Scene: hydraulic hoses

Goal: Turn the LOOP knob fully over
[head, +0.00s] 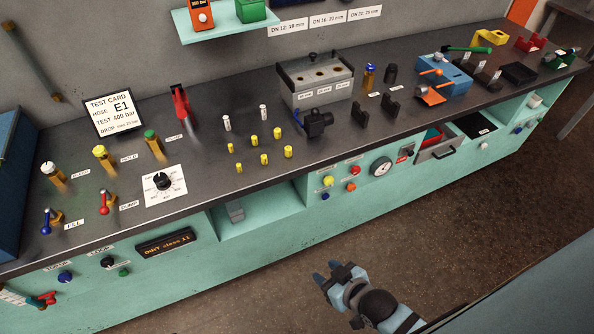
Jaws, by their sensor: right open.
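A small black knob (107,262) sits on the green front panel of the bench at the lower left, under a small label that appears to read LOOP. I cannot make out which way the knob points. My right gripper (327,270) is open and empty over the floor in front of the bench, well to the right of the knob and apart from it. My left gripper is not in view.
A blue knob (65,277) and a green button (124,272) flank the black knob closely. A dark display (163,243) is to its right. Levers and a dial (164,184) stand on the bench top above. An open drawer (436,146) juts out at right.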

